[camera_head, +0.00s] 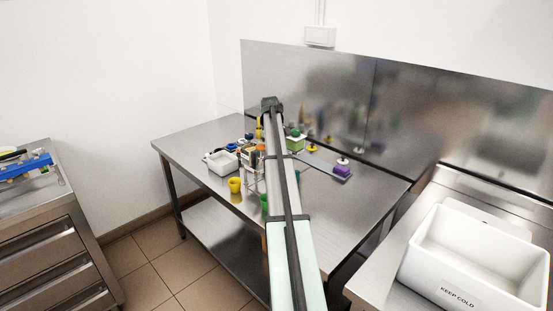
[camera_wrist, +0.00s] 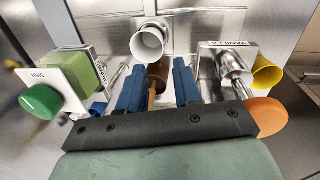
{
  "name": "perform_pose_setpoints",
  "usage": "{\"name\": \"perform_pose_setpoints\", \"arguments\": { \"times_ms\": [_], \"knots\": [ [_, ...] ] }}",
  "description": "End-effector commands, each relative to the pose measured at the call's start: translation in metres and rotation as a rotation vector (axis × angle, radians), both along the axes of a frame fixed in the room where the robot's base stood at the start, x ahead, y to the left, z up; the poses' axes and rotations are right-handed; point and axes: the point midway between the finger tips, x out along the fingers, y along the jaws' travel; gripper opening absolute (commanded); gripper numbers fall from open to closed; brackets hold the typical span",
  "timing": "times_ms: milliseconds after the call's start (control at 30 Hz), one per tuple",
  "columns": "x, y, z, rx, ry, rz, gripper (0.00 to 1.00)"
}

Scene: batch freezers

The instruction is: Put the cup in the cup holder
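My gripper (camera_wrist: 158,64) is open, with its two blue fingers apart in the wrist view. A brown rod-like piece (camera_wrist: 155,82) shows between the fingers, with a gap to them; I cannot tell what it belongs to. Just beyond stands a round white hollow piece (camera_wrist: 148,44) on a metal plate; I cannot tell whether it is a cup or a holder. A yellow cup (camera_head: 235,184) stands at the table's front edge in the head view. A green cup (camera_head: 265,201) is partly behind my arm. A yellow cup-like thing also shows in the wrist view (camera_wrist: 268,72).
A block labelled mint (camera_wrist: 78,72) with a green knob is left of the fingers. A box labelled vanilla (camera_wrist: 228,50) and an orange knob (camera_wrist: 267,116) are right. A white tub (camera_head: 222,163), a purple block (camera_head: 342,169) and a keep-cold bin (camera_head: 470,262) also stand here.

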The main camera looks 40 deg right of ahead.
Motion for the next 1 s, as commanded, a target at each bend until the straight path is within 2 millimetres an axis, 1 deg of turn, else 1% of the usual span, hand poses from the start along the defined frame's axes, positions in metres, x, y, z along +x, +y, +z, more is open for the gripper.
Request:
{"name": "perform_pose_setpoints", "arguments": {
  "times_ms": [33, 100, 200, 533, 633, 733, 833, 900, 1000],
  "knots": [
    [0.0, 0.001, 0.007, -0.001, -0.001, 0.0, 0.34],
    [0.0, 0.001, 0.013, -0.002, -0.001, 0.0, 0.34],
    [0.0, 0.002, 0.018, -0.001, -0.001, 0.0, 0.34],
    [0.0, 0.003, 0.02, 0.0, 0.0, 0.0, 0.34],
    [0.001, -0.003, 0.024, 0.012, 0.0, -0.011, 0.42],
    [0.001, -0.024, 0.039, 0.068, -0.001, -0.055, 0.52],
    [-0.001, -0.038, 0.053, 0.125, -0.001, -0.093, 0.61],
    [-0.004, -0.042, 0.055, 0.147, 0.001, -0.106, 0.68],
    [-0.006, -0.04, 0.049, 0.154, 0.002, -0.108, 0.78]
  ]
}}
